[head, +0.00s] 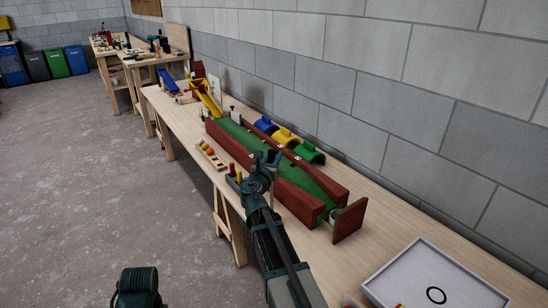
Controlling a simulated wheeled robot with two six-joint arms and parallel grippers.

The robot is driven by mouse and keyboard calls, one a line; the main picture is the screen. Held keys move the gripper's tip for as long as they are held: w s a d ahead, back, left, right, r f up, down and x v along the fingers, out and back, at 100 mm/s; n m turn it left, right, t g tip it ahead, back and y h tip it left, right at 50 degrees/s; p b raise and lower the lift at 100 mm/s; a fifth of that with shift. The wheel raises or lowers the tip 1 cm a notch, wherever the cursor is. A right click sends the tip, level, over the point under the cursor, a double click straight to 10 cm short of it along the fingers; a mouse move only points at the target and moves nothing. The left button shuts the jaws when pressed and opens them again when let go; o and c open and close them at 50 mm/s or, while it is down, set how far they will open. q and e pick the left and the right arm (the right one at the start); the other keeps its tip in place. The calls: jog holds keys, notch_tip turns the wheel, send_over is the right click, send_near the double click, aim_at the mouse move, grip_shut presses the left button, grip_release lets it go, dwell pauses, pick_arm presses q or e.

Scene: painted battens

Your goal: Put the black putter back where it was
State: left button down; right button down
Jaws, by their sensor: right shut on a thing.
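My right gripper (267,158) is above the near side of the green mini-golf lane (238,132). It is shut on a dark thing that I take to be the black putter; the gripper and its dark colour hide most of it. Just left of the gripper, a red upright piece (232,169) and a yellow upright piece (239,173) stand close together at the table's front edge, seemingly in a small dark holder. Whether that holder has a free place is too small to tell.
The lane has red-brown side walls and a red-brown end board (349,220). Blue, yellow and green arches (285,136) stand behind it. A wooden tray with balls (211,155) lies left of it. A white tray with a black ring (436,280) lies at lower right.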

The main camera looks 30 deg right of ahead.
jog(key=c, duration=0.6)
grip_release()
jog(key=shift+c, duration=0.2)
jog(key=shift+s+a+r+p, duration=0.1)
jog(key=shift+r+p, duration=0.05)
jog(key=shift+p, duration=0.15)
jog(key=v, duration=1.1)
jog(key=shift+s+a, duration=0.25)
